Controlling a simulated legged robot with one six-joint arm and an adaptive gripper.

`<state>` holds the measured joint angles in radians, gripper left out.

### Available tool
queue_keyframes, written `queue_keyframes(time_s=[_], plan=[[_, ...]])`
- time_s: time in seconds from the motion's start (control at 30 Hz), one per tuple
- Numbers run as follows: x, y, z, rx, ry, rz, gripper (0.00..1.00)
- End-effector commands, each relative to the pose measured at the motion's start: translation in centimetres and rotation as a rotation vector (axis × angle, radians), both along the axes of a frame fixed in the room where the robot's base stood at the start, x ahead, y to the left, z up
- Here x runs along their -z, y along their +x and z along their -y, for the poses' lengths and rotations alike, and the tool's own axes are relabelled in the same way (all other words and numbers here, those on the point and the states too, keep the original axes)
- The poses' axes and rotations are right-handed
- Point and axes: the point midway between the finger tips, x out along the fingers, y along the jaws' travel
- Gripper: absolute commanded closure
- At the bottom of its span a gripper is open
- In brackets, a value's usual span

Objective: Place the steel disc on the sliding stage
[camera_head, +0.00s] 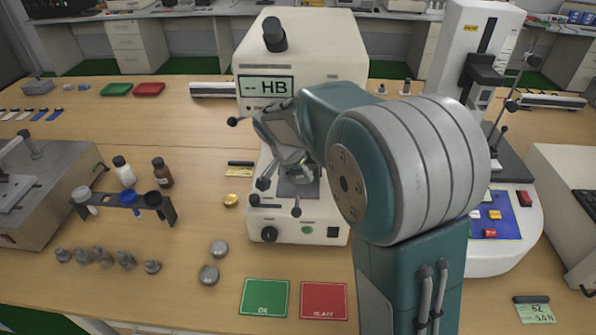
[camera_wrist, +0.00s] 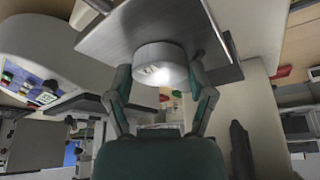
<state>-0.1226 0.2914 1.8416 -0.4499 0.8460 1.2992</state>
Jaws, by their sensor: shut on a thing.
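My gripper (camera_wrist: 160,84) has its two fingers on either side of a round steel disc (camera_wrist: 159,62) in the wrist view and is shut on it. The disc's flat face lies close to the grey plate of the sliding stage (camera_wrist: 112,30). I cannot tell whether disc and plate touch. In the head view the stage (camera_head: 297,188) is at the front of the white hardness tester (camera_head: 300,60). My gripper hangs above the stage there, and my arm hides part of it.
Two more steel discs (camera_head: 218,248) (camera_head: 209,275) and a brass disc (camera_head: 231,200) lie left of the tester. A green mat (camera_head: 264,297) and red mat (camera_head: 324,300) lie in front. A bottle rack (camera_head: 122,199) stands at left.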

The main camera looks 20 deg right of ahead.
Motion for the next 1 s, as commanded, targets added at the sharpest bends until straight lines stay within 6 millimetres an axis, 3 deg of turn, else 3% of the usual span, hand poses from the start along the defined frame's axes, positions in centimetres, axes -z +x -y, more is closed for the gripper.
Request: queue_keyframes(time_s=[0.1, 0.13, 0.17, 0.2, 0.67, 0.77, 1.0], plan=[[0.2, 0.0, -0.2, -0.002, -0.001, 0.0, 0.92], [0.2, 0.0, -0.2, -0.001, -0.002, -0.001, 0.17], [0.2, 0.0, -0.2, -0.001, -0.002, -0.001, 0.04], [0.2, 0.0, -0.2, -0.001, -0.002, -0.001, 0.0], [-0.2, 0.0, -0.2, -0.001, -0.001, 0.0, 0.0], [-1.3, -0.2, -0.6, -0.002, -0.001, 0.003, 0.0], [-5.8, -1.4, -2.1, -0.003, -0.001, 0.005, 0.0]])
